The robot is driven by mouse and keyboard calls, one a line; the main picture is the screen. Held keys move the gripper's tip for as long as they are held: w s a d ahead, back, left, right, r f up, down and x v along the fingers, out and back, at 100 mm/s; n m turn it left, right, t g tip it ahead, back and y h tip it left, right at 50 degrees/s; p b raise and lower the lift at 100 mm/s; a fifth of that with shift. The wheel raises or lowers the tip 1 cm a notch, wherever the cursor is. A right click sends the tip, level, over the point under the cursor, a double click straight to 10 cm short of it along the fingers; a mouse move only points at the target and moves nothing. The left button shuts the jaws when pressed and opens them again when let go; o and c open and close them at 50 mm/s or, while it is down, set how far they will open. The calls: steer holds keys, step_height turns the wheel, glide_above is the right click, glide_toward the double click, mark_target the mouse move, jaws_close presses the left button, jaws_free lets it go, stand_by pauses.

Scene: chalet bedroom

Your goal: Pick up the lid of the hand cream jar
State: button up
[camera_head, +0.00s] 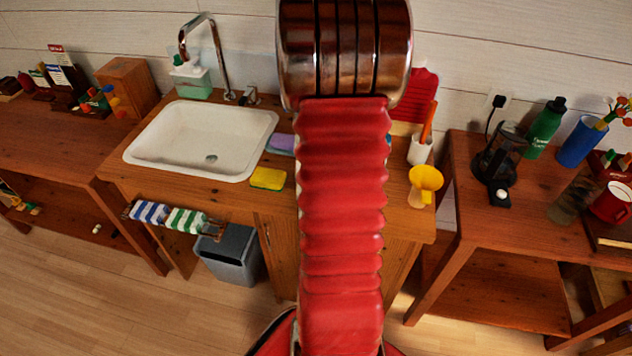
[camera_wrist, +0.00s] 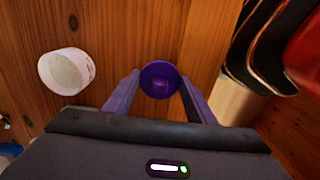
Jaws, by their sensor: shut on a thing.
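In the wrist view a round purple lid (camera_wrist: 160,80) sits between the fingertips of my gripper (camera_wrist: 160,84). The two purple-grey fingers are closed against its sides. A white open jar (camera_wrist: 66,71) with a pale inside lies to the left of the lid, apart from it, on the wooden surface. I cannot tell how high the lid is above the wood. In the head view my red arm covers the middle of the picture, and my gripper, the lid and the jar do not show there.
In the head view a wooden counter (camera_head: 215,190) holds a white sink (camera_head: 200,135), a yellow sponge (camera_head: 268,178) and a yellow funnel (camera_head: 425,182). A grey bin (camera_head: 231,254) stands below. A right-hand table (camera_head: 465,215) carries a coffee press (camera_head: 500,155) and a green bottle (camera_head: 545,128).

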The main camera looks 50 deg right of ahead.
step_height(320, 180, up, 10)
stand_by(0.6)
stand_by(0.4)
steer(key=shift+m, duration=0.4)
steer(key=w+a, duration=0.2)
steer(key=w+a+f, duration=0.1)
steer(key=w, duration=0.2)
steer(key=w+a, duration=0.2)
steer(key=w, duration=0.1)
steer(key=shift+w+a+f, duration=0.15)
steer(key=shift+w+a, duration=0.05)
steer(key=shift+a, duration=0.15)
steer(key=w+a+f+m, duration=0.1)
steer(key=w+a, duration=0.4)
steer(key=a, duration=0.5)
steer(key=w+a+f+m, duration=0.1)
steer(key=w+a+f, duration=0.1)
steer(key=w+a, duration=0.4)
steer(key=w+a+f+m, duration=0.1)
steer(key=w+a, duration=0.4)
steer(key=a, duration=1)
steer(key=shift+w+a+f+m, duration=0.15)
steer(key=shift+w+f+m, duration=0.1)
steer(key=shift+f+m, duration=0.25)
